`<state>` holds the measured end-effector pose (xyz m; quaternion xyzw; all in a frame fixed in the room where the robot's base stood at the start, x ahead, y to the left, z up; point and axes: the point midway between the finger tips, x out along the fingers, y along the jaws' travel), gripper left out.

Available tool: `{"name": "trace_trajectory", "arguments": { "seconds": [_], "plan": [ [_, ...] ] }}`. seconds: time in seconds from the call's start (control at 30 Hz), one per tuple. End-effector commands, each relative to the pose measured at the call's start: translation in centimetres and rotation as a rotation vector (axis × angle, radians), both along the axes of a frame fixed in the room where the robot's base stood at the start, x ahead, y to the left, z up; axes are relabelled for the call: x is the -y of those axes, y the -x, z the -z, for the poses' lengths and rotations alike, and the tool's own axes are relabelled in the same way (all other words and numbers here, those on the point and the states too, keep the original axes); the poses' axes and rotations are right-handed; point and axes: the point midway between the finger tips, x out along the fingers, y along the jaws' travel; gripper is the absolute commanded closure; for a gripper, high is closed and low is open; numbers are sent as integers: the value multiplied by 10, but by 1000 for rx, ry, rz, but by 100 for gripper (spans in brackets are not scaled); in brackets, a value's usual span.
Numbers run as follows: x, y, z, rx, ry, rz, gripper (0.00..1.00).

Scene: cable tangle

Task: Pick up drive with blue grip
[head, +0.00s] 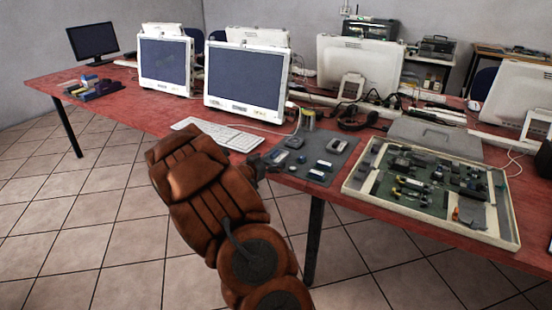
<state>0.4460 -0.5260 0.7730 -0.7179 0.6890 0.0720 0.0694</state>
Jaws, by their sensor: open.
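A grey mat (347,158) lies near the table's front edge and carries several small drives. One drive (337,145) sits at its right side, and another pale drive (295,142) is near its back left. Two more, a front drive (317,174) and one just behind it (324,164), show bluish or dark parts. They are too small to tell surely which has the blue grip. My gripper (262,168) is at the end of my brown arm, by the mat's left front edge. It is open and apart from the drives, its fingers partly hidden by my arm.
A white keyboard (228,136) lies left of the mat. A shallow tray of circuit boards (358,187) stands to the right. Monitors (245,77) and a dark headset (357,118) are behind.

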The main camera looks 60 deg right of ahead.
Motion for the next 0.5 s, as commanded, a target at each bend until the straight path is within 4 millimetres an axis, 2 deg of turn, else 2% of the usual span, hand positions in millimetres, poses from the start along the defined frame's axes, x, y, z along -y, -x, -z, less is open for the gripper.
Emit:
{"name": "trace_trajectory", "arguments": {
  "seconds": [0.17, 0.5],
  "plan": [
    [10, 0, 0, -1, 1, 2, 6],
    [43, -5, 0, -1, 0, 0, 6]
  ]
}}
